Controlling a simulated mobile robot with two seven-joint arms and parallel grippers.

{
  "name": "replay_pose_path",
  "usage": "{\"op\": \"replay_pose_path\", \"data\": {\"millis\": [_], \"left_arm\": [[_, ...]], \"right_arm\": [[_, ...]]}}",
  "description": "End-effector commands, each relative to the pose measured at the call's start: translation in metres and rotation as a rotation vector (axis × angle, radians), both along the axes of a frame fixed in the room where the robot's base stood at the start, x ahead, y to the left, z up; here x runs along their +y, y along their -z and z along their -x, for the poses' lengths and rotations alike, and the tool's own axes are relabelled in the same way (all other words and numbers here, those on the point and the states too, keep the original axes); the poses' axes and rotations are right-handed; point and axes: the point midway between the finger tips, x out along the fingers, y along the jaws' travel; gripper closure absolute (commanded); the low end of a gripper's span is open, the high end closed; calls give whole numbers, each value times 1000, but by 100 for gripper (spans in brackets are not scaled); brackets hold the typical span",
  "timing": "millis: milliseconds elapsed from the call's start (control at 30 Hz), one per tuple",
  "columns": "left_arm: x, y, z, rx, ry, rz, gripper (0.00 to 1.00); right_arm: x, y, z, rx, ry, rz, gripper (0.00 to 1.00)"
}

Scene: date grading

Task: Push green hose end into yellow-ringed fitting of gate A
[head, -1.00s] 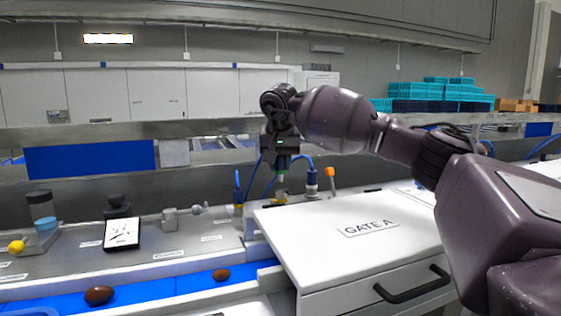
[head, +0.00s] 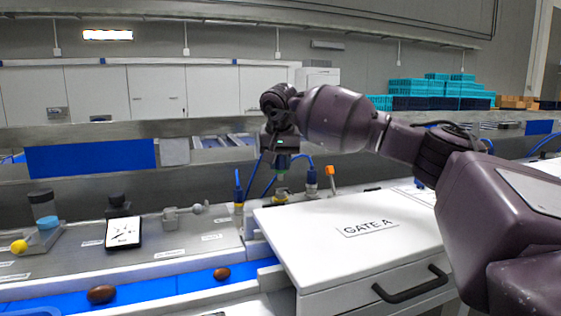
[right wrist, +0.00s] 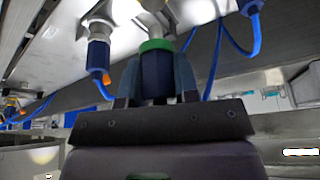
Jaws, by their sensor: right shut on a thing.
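My right gripper (head: 281,177) points down behind the white gate A box (head: 415,240). In the right wrist view, its two fingers (right wrist: 156,85) are shut on a blue hose end with a green ring (right wrist: 157,46). The green-ringed end meets or nearly meets a silver fitting (right wrist: 152,18); I cannot tell how deep it sits. In the head view, the yellow-ringed fitting (head: 280,197) is directly below the gripper, partly blurred. My left gripper is not in view.
Blue-hosed connectors stand on both sides: one left (head: 238,187), one right (head: 311,180). An orange-topped lever (head: 330,174) is close by. Brown dates (head: 102,294) lie on the blue belt (head: 170,287) in front.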

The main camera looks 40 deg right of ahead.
Motion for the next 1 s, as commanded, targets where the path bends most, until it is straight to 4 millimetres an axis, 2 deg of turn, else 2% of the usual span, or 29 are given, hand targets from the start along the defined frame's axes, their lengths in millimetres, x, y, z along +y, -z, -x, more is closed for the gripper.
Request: {"op": "replay_pose_path", "data": {"millis": [1000], "left_arm": [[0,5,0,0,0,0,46]], "right_arm": [[0,21,0,0,0,0,100]]}}
